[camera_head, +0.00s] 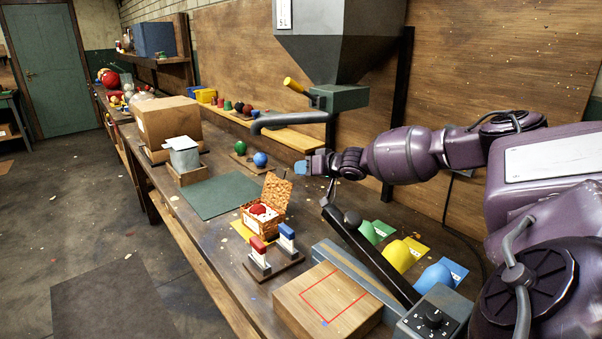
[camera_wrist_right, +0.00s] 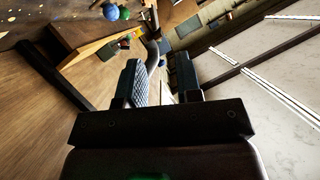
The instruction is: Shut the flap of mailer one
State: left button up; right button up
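An orange patterned box (camera_head: 262,218), which I take to be mailer one, stands on the bench in the head view. Its flap (camera_head: 277,189) is raised at the back, and a red ball (camera_head: 257,209) and white material show inside. I cannot read a label on it. My right gripper (camera_head: 313,166) is above and beyond the box, to the right of the raised flap and apart from it. In the right wrist view its two fingers (camera_wrist_right: 160,82) stand apart with nothing between them. My left gripper is not in view.
A stand with red and blue blocks (camera_head: 273,265) is in front of the box. Yellow (camera_head: 397,257) and blue shapes lie to the right, beyond a dark bar (camera_head: 368,256). A hopper (camera_head: 340,45) hangs above the bench. A green mat (camera_head: 220,195) is clear.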

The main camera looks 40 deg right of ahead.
aim_at(283, 171)
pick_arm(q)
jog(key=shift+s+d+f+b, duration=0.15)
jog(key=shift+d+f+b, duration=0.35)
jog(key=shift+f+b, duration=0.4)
pick_arm(e)
jog(key=shift+d+x, duration=0.15)
jog(key=shift+x, duration=2.35)
jog(key=shift+d+x, duration=0.15)
jog(key=shift+x, duration=2.35)
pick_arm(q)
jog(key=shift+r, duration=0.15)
pick_arm(e)
jog(key=shift+c, duration=0.2)
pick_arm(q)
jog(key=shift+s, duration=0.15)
pick_arm(e)
grip_shut()
